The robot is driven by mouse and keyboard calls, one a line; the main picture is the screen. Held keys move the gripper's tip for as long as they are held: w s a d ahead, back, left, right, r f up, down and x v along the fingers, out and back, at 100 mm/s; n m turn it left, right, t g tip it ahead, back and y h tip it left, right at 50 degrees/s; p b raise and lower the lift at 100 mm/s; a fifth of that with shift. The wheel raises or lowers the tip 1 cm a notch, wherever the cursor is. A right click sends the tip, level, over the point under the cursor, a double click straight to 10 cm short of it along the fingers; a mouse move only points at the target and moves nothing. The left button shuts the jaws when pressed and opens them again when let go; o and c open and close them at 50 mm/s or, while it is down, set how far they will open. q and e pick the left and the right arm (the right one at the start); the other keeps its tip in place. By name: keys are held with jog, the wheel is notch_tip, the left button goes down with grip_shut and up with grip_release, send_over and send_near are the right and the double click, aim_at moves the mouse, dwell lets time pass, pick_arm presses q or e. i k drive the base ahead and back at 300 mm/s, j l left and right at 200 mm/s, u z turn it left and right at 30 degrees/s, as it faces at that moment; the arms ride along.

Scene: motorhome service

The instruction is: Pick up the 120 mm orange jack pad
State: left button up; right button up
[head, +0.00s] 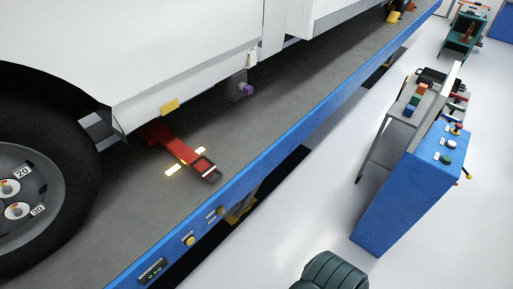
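A row of small coloured blocks lies on a grey table beside the blue cabinet at the right. Neither of my grippers is in view.
A white motorhome (190,60) stands on a grey platform with a blue edge (270,160). A red jack (175,145) reaches from under it. A blue cabinet (400,205) with buttons stands at right. A dark green ribbed object (332,272) is at the bottom. White floor between is clear.

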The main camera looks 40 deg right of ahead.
aim_at(422, 88)
jog(key=k+z, duration=0.1)
jog(key=z, duration=0.4)
jog(key=k+l+z, duration=0.3)
jog(key=l, duration=0.25)
jog(key=k+l+z, duration=0.3)
jog(key=l, duration=0.35)
jog(key=k+l+z, duration=0.1)
jog(key=l, duration=0.25)
jog(key=k+l, duration=0.15)
jog(key=l, duration=0.2)
jog(key=k+l, duration=0.15)
jog(key=l, duration=0.25)
jog(key=k+l, duration=0.1)
jog(key=l, duration=0.25)
jog(key=k+l+z, duration=0.1)
jog(key=l, duration=0.3)
jog(key=k+l, duration=0.2)
jog(key=l, duration=0.15)
jog(key=k+l, duration=0.1)
jog(key=l, duration=0.3)
jog(key=k+l, duration=0.15)
jog(key=l, duration=0.5)
